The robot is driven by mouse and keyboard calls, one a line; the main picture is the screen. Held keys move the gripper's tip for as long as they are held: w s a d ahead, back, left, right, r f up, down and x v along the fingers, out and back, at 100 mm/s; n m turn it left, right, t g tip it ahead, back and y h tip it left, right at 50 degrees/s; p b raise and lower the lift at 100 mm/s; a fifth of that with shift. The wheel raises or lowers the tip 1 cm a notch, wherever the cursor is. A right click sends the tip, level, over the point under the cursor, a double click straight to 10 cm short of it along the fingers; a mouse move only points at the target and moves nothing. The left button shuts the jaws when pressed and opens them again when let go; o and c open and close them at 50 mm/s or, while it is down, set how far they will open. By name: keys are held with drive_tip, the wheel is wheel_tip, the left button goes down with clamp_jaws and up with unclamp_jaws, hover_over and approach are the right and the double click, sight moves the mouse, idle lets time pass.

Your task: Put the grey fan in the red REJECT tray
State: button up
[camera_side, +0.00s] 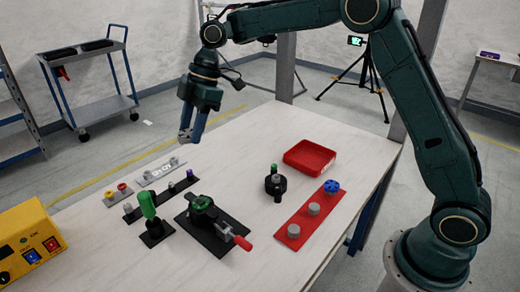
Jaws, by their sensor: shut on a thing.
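My gripper (188,137) is high over the back left of the table, pointing down. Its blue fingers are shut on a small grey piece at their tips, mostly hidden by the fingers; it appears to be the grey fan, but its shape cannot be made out. The red tray (309,157) lies at the back right of the table, well to the right of my gripper. It is open and looks empty; any REJECT marking is not readable.
A red strip (303,222) with grey posts and a blue fan (332,187) lies before the tray. A black fixture (275,183) stands left of it. A black clamp with a red handle (213,224), a green-topped holder (150,213) and a yellow box (30,245) are nearer. The table's back middle is clear.

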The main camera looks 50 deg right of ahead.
drive_tip(key=shift+r, duration=1.4)
drive_tip(key=d+f, duration=0.2)
drive_tip(key=d, duration=1)
drive_tip(key=d+f, duration=0.3)
drive_tip(key=d, duration=0.9)
drive_tip(key=s+d+f, duration=0.2)
drive_tip(key=s+d, duration=0.2)
drive_tip(key=d, duration=0.6)
drive_tip(key=s+d+f, duration=0.2)
drive_tip(key=s+d, duration=0.2)
drive_tip(key=d, duration=0.6)
drive_tip(key=shift+f, duration=0.35)
drive_tip(key=shift+f, duration=0.1)
